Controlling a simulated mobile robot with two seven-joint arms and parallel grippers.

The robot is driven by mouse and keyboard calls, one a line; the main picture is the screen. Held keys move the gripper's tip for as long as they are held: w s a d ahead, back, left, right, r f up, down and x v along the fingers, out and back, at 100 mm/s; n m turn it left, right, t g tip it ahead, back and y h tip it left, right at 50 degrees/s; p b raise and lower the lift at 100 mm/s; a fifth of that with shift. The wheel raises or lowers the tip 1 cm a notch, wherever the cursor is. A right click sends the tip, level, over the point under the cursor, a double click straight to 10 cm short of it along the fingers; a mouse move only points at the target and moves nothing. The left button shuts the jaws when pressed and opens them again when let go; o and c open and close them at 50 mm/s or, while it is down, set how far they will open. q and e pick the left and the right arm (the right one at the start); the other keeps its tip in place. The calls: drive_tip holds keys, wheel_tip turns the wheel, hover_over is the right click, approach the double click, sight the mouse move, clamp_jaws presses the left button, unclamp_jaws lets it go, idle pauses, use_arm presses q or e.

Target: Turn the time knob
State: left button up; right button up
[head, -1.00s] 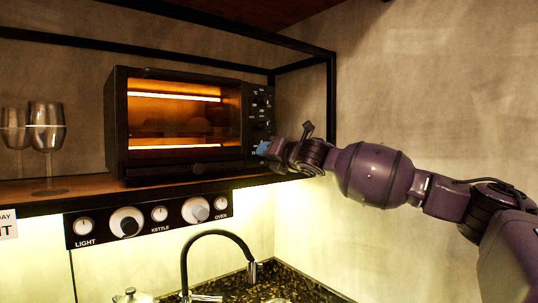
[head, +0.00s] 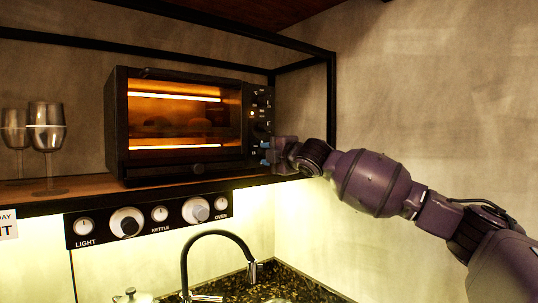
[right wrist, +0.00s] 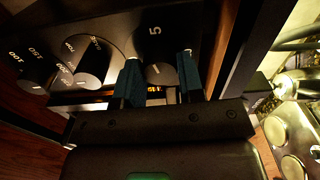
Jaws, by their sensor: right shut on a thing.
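The black toaster oven (head: 185,125) stands on the shelf, with its control panel on its right side. My right gripper (head: 267,152) is at the lowest part of that panel. In the right wrist view, its two blue-green fingers (right wrist: 160,83) sit on either side of the end dark round knob (right wrist: 160,70), which has a "5" printed beside it; I take it to be the time knob. The gripper is shut on this knob. Two more knobs (right wrist: 90,65) (right wrist: 35,75) show to its left. The gripper hides the held knob in the head view. My left gripper is out of view.
Wine glasses (head: 46,130) stand left of the oven on the wooden shelf (head: 75,187). A black frame post (head: 331,105) rises right of the oven, near my right arm. A panel of dials (head: 150,217) and a tap (head: 215,235) are below.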

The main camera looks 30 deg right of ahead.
drive_tip(key=shift+m, duration=10.4)
drive_tip(key=o, duration=0.9)
use_arm(q)
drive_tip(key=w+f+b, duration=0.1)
drive_tip(key=b, duration=0.2)
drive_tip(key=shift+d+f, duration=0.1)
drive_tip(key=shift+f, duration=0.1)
use_arm(e)
drive_tip(key=s, duration=0.7)
drive_tip(key=s+d, duration=0.1)
drive_tip(key=s, duration=0.2)
drive_tip(key=shift+s, duration=0.4)
